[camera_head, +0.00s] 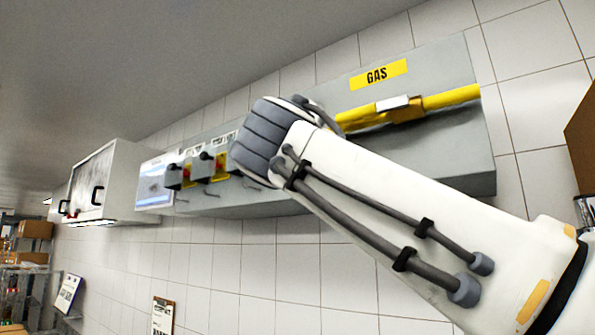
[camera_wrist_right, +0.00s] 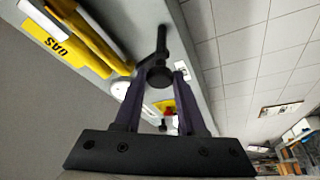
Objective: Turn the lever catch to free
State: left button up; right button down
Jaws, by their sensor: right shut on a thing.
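In the right wrist view the dark lever catch (camera_wrist_right: 162,42) stands out from the grey panel, with a round knob at its near end. My right gripper (camera_wrist_right: 160,82) is shut on it, with one finger on either side of the knob. In the head view my right arm comes in from the right and hides both the fingertips and the lever. My left gripper is in neither view.
The grey panel (camera_head: 448,70) carries a yellow pipe (camera_head: 452,97) and a yellow GAS label (camera_head: 378,75). Dark switches on yellow plates (camera_head: 221,166) sit further left, then a white wall cabinet (camera_head: 122,180). Tiled wall below is mostly clear.

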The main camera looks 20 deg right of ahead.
jog(key=shift+r+n+g+y+p, duration=0.1)
jog(key=shift+n+g+y+p, duration=0.35)
jog(key=shift+n+p, duration=0.95)
jog(key=shift+r+n+g+y+p, duration=0.1)
jog(key=shift+n+g+y+p, duration=0.3)
jog(key=shift+n+p, duration=1)
jog(key=shift+n+b, duration=0.3)
jog(key=shift+n, duration=0.1)
jog(key=shift+f, duration=0.1)
jog(key=c, duration=0.5)
grip_release()
jog(key=shift+b+v, duration=1.75)
jog(key=shift+v, duration=3.55)
